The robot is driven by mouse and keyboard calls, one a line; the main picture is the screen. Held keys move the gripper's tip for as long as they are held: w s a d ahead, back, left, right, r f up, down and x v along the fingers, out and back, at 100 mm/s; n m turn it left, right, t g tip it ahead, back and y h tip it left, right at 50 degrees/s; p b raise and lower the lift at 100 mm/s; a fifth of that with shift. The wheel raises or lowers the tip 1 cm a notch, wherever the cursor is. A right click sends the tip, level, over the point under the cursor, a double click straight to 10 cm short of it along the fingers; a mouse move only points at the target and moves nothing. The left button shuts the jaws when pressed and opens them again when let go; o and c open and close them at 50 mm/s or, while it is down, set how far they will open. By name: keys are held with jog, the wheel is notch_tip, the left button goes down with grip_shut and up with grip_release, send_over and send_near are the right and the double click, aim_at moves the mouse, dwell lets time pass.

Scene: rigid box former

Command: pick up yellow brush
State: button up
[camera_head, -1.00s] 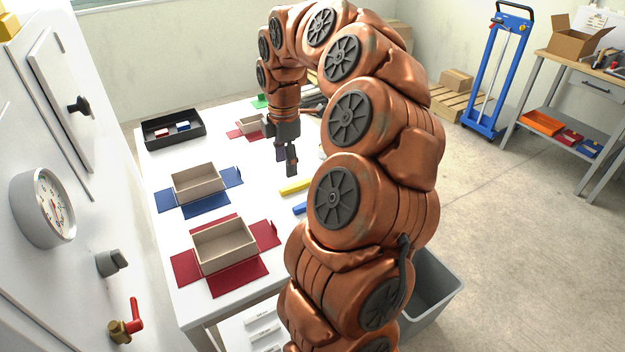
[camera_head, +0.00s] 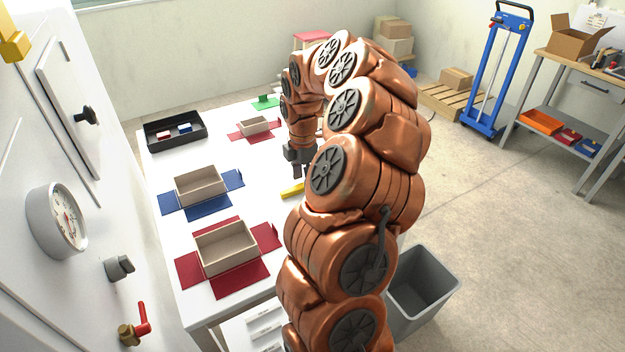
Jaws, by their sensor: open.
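A yellow bar-shaped thing, which I take for the yellow brush (camera_head: 291,189), lies on the white table (camera_head: 265,210) near its right side. My copper arm hides its right end. My gripper (camera_head: 298,172) points down just above and behind the yellow brush. It is open, and its fingers look dark and partly overlapped. I cannot tell whether the fingertips touch the brush.
Beige boxes on blue (camera_head: 200,184) and red (camera_head: 226,247) sheets stand left of the brush. A smaller box (camera_head: 256,126) and a black tray (camera_head: 175,131) are farther back. A grey bin (camera_head: 425,285) stands right of the table. My arm hides the table's right side.

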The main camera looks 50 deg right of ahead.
jog(key=shift+f, duration=0.6)
grip_shut()
